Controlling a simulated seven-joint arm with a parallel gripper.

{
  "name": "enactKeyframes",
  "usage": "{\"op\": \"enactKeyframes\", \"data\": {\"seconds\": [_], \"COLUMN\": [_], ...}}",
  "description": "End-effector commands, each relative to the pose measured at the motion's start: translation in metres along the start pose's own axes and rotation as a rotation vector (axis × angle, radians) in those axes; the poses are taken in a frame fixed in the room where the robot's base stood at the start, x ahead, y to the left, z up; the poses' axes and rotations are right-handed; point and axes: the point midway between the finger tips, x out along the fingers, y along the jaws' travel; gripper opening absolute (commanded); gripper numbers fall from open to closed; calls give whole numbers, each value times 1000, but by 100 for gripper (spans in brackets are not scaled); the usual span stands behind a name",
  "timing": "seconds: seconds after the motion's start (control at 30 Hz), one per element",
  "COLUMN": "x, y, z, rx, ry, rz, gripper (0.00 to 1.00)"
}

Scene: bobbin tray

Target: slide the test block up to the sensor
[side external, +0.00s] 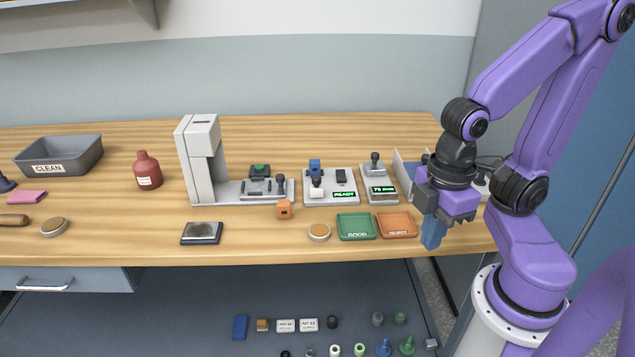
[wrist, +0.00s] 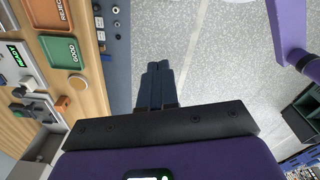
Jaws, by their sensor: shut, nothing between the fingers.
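No part carries a label as test block or sensor. A white block (side external: 316,193) sits on the grey unit (side external: 330,200) with the green READY display, just in front of a blue-topped part (side external: 315,168). A small orange cube (side external: 284,209) with a dark spot stands at the foot of the tall grey stand; it also shows in the wrist view (wrist: 62,103). My gripper (side external: 432,245) is well to the right of both, near the bench's front right edge, fingers pointing down. In the wrist view its blue fingers (wrist: 160,68) are together and empty.
A green GOOD tray (side external: 356,226) and an orange REJECT tray (side external: 397,224) lie between my gripper and the cube. A tall grey stand (side external: 200,165), a round cork-coloured disc (side external: 319,232) and a unit with a lever (side external: 378,184) are nearby. Several small parts lie below the bench.

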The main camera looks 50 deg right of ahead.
Motion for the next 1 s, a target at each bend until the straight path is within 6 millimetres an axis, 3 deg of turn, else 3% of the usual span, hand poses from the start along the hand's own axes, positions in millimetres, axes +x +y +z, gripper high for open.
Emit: {"op": "enactKeyframes", "data": {"seconds": [0.17,0.37,0.67,0.9,1.0], "x": [5,14,23,25,25], "y": [8,40,124,201,224], "z": [-11,-38,-61,-45,-33], "rx": [6,21,68,119,135], "ry": [42,176,367,419,413], "rz": [-20,-27,116,323,399], "gripper": [0,0,0,0,0]}}
